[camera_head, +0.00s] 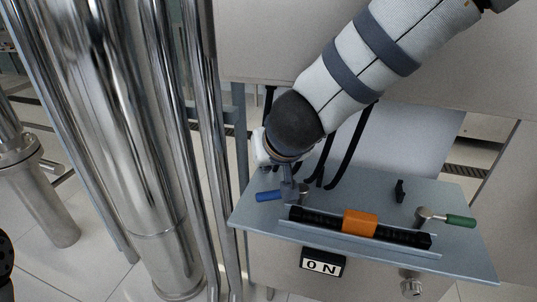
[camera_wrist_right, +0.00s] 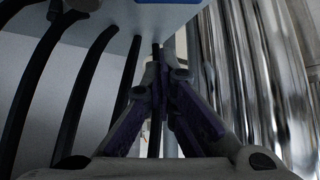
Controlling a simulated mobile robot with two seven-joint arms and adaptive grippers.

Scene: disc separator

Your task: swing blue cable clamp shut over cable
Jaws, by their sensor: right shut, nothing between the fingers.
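The blue clamp handle (camera_head: 268,196) points left at the left end of a grey-blue shelf in the head view. Its metal pivot stands just right of it, partly hidden by my right gripper (camera_head: 289,190). That gripper points down at the handle's inner end; I cannot tell if they touch. In the right wrist view the fingers (camera_wrist_right: 160,85) meet at their tips, with nothing between them. A blue patch (camera_wrist_right: 165,2) shows at that view's top edge; I cannot tell what it is. A black ribbed cable (camera_head: 403,236) with an orange sleeve (camera_head: 360,222) lies in a shallow trough.
A green-handled clamp (camera_head: 460,221) points right at the shelf's (camera_head: 465,262) right side, near a small black knob (camera_head: 399,190). Black hoses (camera_head: 347,150) hang behind the shelf. Steel columns (camera_head: 130,120) stand close on the left. An "ON" sign (camera_head: 322,264) is on the front.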

